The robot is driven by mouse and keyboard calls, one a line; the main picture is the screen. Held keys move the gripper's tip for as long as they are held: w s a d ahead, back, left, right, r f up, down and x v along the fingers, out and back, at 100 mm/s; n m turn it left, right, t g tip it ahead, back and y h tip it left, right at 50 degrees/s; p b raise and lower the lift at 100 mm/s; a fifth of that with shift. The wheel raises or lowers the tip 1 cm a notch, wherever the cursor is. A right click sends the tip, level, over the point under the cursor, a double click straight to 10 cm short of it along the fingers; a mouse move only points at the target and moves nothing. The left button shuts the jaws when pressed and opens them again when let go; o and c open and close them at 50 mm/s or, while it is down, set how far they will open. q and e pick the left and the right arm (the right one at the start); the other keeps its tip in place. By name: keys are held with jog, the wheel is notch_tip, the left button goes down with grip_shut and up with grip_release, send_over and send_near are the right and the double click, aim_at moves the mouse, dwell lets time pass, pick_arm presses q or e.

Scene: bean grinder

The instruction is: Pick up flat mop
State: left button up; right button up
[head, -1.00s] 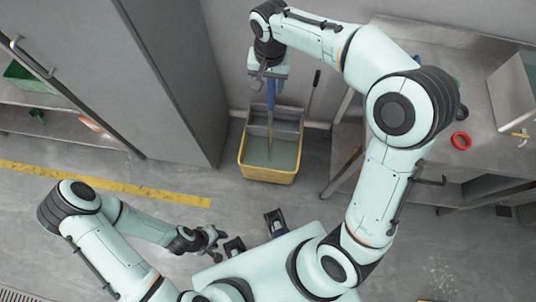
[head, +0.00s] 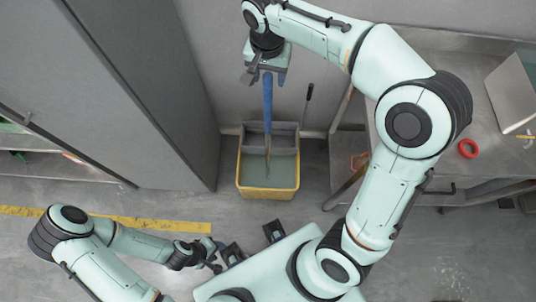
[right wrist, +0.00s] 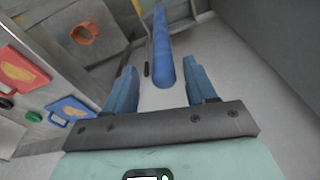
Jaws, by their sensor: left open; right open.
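The flat mop's blue handle (head: 267,105) stands nearly upright, its lower end in the yellow mop bucket (head: 240,182). The mop head is hard to make out in the bucket. My right gripper (head: 267,78) is open above the bucket, at the top of the handle. In the right wrist view the blue handle (right wrist: 163,50) shows between the two open fingers of my right gripper (right wrist: 162,75), with gaps on both sides. My left gripper (head: 214,255) is open and empty, low over the floor at the lower left, away from the mop.
A thin dark-handled stick (head: 307,104) leans at the wall right of the bucket. A grey cabinet (head: 150,90) stands close on the left. A metal table (head: 440,60) with a red ring (head: 467,148) is on the right. The floor before the bucket is clear.

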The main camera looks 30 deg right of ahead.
aim_at(268, 83)
jog(key=f, duration=0.4)
jog(key=shift+w+f, duration=0.25)
jog(key=shift+w, duration=0.1)
grip_shut()
jog(key=shift+r, duration=0.1)
dwell(0.9)
